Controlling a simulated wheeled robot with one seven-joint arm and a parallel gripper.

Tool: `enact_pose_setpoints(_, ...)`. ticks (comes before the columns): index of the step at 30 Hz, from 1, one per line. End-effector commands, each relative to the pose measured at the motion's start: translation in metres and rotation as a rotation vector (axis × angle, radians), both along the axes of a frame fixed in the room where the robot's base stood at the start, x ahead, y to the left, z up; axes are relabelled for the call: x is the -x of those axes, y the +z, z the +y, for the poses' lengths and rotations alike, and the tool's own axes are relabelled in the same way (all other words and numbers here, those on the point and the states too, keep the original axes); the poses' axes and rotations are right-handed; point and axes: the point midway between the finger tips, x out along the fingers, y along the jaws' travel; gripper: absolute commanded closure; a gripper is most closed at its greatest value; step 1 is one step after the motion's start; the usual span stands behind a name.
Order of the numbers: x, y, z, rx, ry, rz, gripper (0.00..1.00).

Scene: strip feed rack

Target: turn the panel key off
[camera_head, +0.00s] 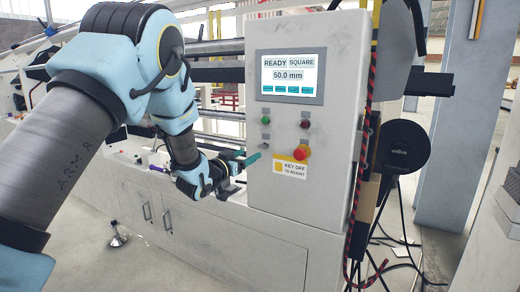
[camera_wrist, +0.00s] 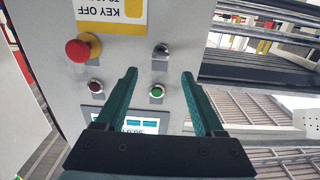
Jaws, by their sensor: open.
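The control panel (camera_head: 335,75) is a pale box with a lit screen (camera_head: 291,76) reading READY, SQUARE and 50.0 mm. The key switch (camera_head: 266,145) is a small dark knob below the green button; it also shows in the wrist view (camera_wrist: 161,51), which is upside down. Its exact turn angle is too small to tell. My gripper (camera_head: 251,160) is beside the panel's lower left in the head view. In the wrist view my gripper (camera_wrist: 159,73) is open and empty, its teal fingers pointing at the panel, with the key switch beyond and between the tips, apart from them.
A red mushroom button (camera_head: 301,152) on a yellow base sits right of the key. A green button (camera_head: 265,120) and a dark red button (camera_head: 305,124) sit above. A KEY OFF label (camera_head: 290,168) is below. Rails and rollers run left of the panel.

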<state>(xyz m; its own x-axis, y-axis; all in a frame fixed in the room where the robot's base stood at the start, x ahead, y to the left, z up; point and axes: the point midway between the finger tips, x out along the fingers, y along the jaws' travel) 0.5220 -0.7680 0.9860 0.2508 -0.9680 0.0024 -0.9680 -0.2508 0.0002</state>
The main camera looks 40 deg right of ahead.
Motion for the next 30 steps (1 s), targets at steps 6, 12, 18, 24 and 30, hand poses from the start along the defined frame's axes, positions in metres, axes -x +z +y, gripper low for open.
enact_pose_setpoints(6,-0.011,0.002,-0.041,-0.001,0.001,-0.001,0.30)
enact_pose_setpoints(12,-0.019,0.002,-0.070,-0.002,0.001,0.000,0.30)
enact_pose_setpoints(18,-0.023,0.001,-0.084,-0.002,0.004,0.001,0.30)
enact_pose_setpoints(24,-0.024,0.000,-0.086,-0.002,0.004,0.001,0.30)
enact_pose_setpoints(30,-0.024,0.000,-0.086,-0.002,0.004,0.001,0.40)
